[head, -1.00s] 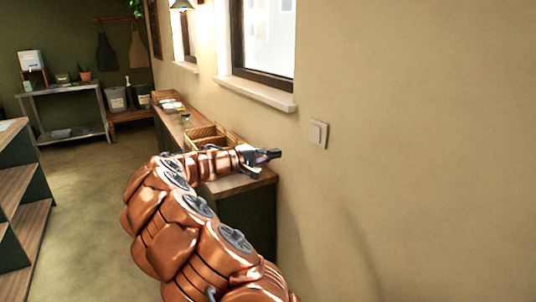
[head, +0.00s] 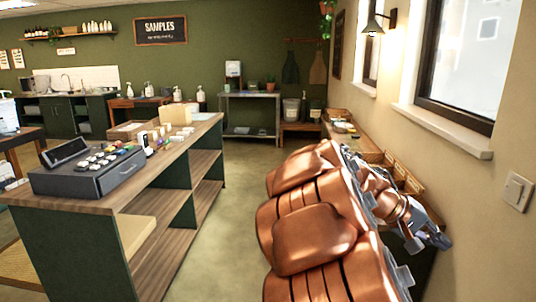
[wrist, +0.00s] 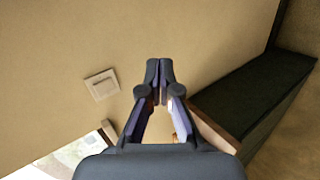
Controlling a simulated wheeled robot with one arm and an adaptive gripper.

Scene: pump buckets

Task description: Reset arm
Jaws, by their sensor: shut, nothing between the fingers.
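My gripper (head: 436,241) is at the right in the head view, beyond my copper-coloured arm, close to the beige wall. In the wrist view my gripper (wrist: 160,66) has its two dark fingertips together, with nothing held between them. The arm is folded and covers much of the lower right of the head view.
A wall counter (head: 345,127) holding wooden boxes (head: 402,178) runs along the right wall, partly hidden by my arm. A light switch (head: 516,191) is on that wall; it also shows in the wrist view (wrist: 102,85). A shelved island (head: 75,203) stands left. The floor (head: 224,226) between is clear.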

